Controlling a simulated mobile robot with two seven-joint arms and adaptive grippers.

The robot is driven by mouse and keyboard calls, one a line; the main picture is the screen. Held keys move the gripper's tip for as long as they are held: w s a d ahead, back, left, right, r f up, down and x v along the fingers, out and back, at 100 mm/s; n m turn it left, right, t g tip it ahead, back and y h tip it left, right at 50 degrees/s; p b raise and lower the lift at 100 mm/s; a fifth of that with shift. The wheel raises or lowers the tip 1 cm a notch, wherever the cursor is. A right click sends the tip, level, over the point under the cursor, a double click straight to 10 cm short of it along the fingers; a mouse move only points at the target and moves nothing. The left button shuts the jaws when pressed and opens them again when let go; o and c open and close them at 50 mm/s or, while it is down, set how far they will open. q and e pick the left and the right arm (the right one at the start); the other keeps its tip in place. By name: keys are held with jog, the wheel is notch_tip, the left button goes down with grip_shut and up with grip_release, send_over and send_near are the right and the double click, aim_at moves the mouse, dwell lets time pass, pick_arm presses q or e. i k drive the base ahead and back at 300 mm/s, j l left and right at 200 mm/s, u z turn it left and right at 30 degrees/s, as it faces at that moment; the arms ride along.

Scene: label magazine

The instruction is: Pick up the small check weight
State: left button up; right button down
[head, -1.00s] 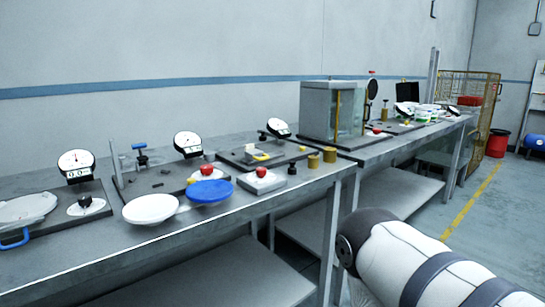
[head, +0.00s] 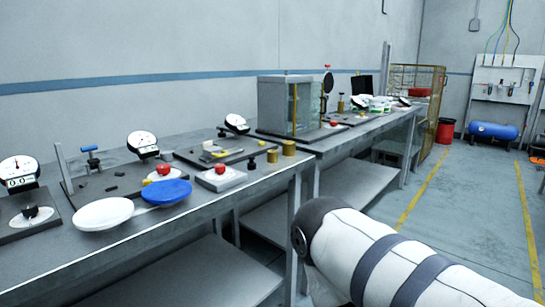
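Two brass cylindrical weights stand upright near the front edge of the near bench. The smaller brass weight (head: 272,156) is left of the larger brass weight (head: 289,148), close beside it. A small black knob-like piece (head: 251,164) stands just left of them. I cannot tell for sure which piece is the check weight, but the smaller brass one fits. One of my arms crosses the lower right in front of the bench. Neither gripper shows, and nothing is seen touching the weights.
The near bench (head: 60,262) holds dial gauges, a white dish (head: 103,214), a blue dish (head: 167,192) and a grey box with a red button (head: 221,178). A glass-sided case (head: 304,107) stands behind the weights. The floor (head: 480,215) at right is open.

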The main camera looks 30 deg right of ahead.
aim_at(271, 154)
jog(key=l+u, duration=0.45)
jog(key=l, duration=0.9)
